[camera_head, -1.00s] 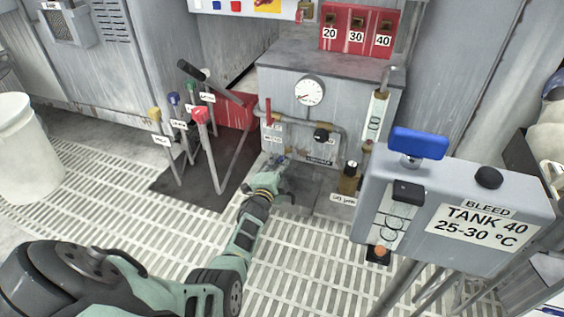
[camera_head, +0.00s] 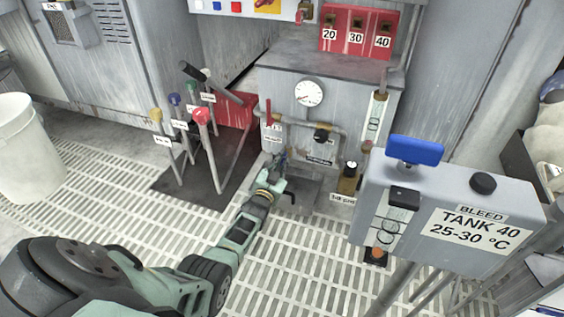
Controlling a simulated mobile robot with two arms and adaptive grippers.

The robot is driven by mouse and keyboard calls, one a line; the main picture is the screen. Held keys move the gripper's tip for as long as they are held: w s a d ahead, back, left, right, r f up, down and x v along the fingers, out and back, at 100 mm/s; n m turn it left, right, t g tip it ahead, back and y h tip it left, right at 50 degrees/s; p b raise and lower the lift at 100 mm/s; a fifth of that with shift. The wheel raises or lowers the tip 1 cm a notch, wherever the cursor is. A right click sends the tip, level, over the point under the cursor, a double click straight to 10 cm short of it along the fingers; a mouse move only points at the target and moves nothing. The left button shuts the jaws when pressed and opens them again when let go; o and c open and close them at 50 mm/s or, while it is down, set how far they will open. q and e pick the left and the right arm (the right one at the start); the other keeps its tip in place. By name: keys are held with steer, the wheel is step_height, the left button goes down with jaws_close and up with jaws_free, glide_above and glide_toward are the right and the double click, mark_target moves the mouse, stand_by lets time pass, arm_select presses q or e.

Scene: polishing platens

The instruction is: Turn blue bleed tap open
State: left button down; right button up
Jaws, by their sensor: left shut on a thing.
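My left gripper (camera_head: 279,168) is low at the front of the grey tank housing (camera_head: 345,85). It is shut on a small blue-grey tap (camera_head: 282,156), which is mostly hidden by the fingers. A dark bent spout (camera_head: 293,196) shows just right of the gripper. A larger blue handle (camera_head: 415,150) stands on top of the grey box marked BLEED TANK 40, 25-30 °C (camera_head: 516,208), well right of the gripper and not touched. My right gripper is not in view.
Levers with yellow, purple, green and red knobs (camera_head: 201,116) stand left of the gripper. A pressure gauge (camera_head: 309,91) and pipework are on the housing. A brass fitting (camera_head: 348,178) is to its right. Open grating floor (camera_head: 290,260) lies in front. A white bin (camera_head: 27,150) is at far left.

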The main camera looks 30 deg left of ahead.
arm_select(q)
steer(key=shift+n, duration=1.6)
steer(key=c, duration=1.8)
jaws_free()
steer(key=shift+c, duration=0.2)
step_height(320, 180, up, 10)
steer(key=shift+f, duration=0.1)
